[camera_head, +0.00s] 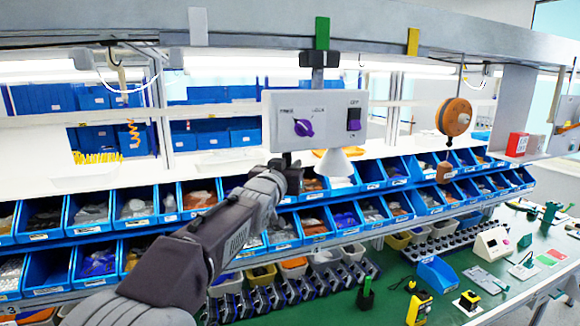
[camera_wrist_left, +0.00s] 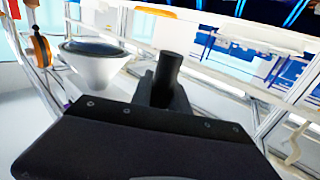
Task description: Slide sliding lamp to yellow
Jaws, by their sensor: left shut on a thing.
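The sliding lamp (camera_head: 275,118) is a white box with a purple knob and a purple switch, hanging from the overhead rail (camera_head: 130,20). Its dark hanger is directly under the green marker (camera_head: 322,33). The yellow marker (camera_head: 413,41) is to the right and a white-grey marker (camera_head: 198,27) to the left. A white cone shade (camera_head: 338,163) hangs below the box; it also shows in the left wrist view (camera_wrist_left: 95,65). My left gripper (camera_head: 288,166) is shut on the lamp's dark handle (camera_wrist_left: 168,72) under the box; its fingertips are mostly hidden. My right gripper is out of view.
An orange round tool balancer (camera_head: 454,117) hangs to the right of the lamp. Rows of blue bins (camera_head: 140,204) stand behind and below. A green work table (camera_head: 390,275) with devices is at the lower right. The rail between green and yellow looks clear.

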